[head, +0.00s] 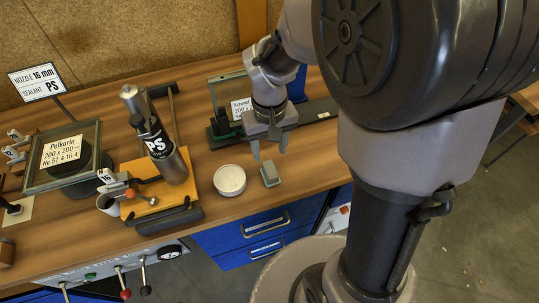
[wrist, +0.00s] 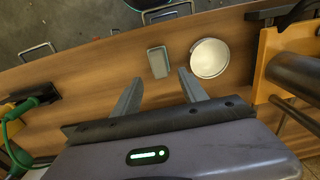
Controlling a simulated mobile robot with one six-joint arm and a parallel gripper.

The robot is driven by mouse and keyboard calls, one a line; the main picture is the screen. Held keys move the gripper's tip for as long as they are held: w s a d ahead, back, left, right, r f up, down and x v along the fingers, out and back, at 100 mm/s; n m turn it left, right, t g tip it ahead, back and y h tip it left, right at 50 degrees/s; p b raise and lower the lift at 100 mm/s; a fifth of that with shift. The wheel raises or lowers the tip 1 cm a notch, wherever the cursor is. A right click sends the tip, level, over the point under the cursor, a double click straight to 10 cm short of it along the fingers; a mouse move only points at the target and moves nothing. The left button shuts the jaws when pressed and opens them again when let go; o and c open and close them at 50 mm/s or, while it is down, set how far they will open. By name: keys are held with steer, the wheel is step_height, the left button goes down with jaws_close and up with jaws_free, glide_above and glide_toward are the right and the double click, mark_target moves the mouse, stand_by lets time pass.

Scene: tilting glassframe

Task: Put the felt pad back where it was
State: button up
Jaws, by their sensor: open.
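A small grey-green block, which looks like the felt pad (head: 270,174), sits on the wooden bench near its front edge, just right of a round white dish. It also shows in the wrist view (wrist: 158,62), beside the dish (wrist: 209,58) and apart from it. My gripper (head: 271,155) is open and empty, pointing down above and a little behind the pad. In the wrist view the two fingertips (wrist: 160,76) are spread wider than the pad, and the pad lies just beyond them. No part of the pad is hidden in the wrist view.
Left of the dish (head: 230,180) stands a metal PS cartridge tool (head: 155,135) on an orange board (head: 137,203). A glass frame labelled Pelkorin (head: 63,152) is farther left. Another frame (head: 229,90) stands behind my gripper. Blue drawers (head: 255,229) lie below the bench edge.

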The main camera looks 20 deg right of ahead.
steer(key=s+a+r+m+t+y, duration=0.1)
steer(key=s+a+r+m+t, duration=0.1)
steer(key=s+r, duration=0.4)
steer(key=s+a+r+m+t+y, duration=0.1)
steer(key=s+a+r+m+t, duration=0.1)
steer(key=s+r, duration=0.4)
step_height(320, 180, up, 4)
steer(key=shift+s+f+t, duration=0.25)
steer(key=shift+s+t, duration=0.1)
steer(key=shift+t, duration=0.55)
steer(key=shift+f, duration=0.1)
steer(key=shift+f+b, duration=0.5)
steer(key=shift+f, duration=0.1)
